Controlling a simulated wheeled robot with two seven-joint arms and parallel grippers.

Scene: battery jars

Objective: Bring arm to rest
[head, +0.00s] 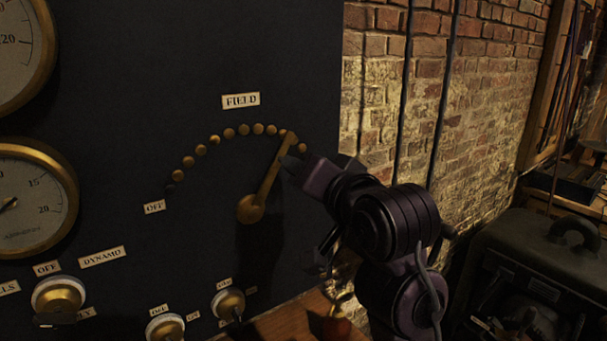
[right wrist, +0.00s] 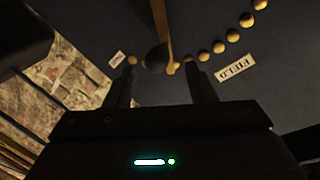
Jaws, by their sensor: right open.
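A brass arm (head: 268,178) on the dark panel (head: 120,110) runs from its round pivot up and right to the right part of an arc of brass studs (head: 215,140). A FIELD label (head: 241,100) sits above the arc and an OFF label (head: 154,207) at its left end. My right gripper (head: 288,164) is at the brass arm's upper part, on its right side. In the right wrist view my right gripper (right wrist: 161,65) has its fingers apart, and the end of the brass arm (right wrist: 163,30) shows between the fingertips. I cannot tell whether they touch. My left gripper is not in view.
Brass-rimmed gauges (head: 68,195) are at the panel's left. Brass knobs (head: 228,303) sit along its lower part. A brick wall (head: 470,100) is to the right, with a dark case (head: 535,250) at the lower right. A wooden surface (head: 290,325) lies below.

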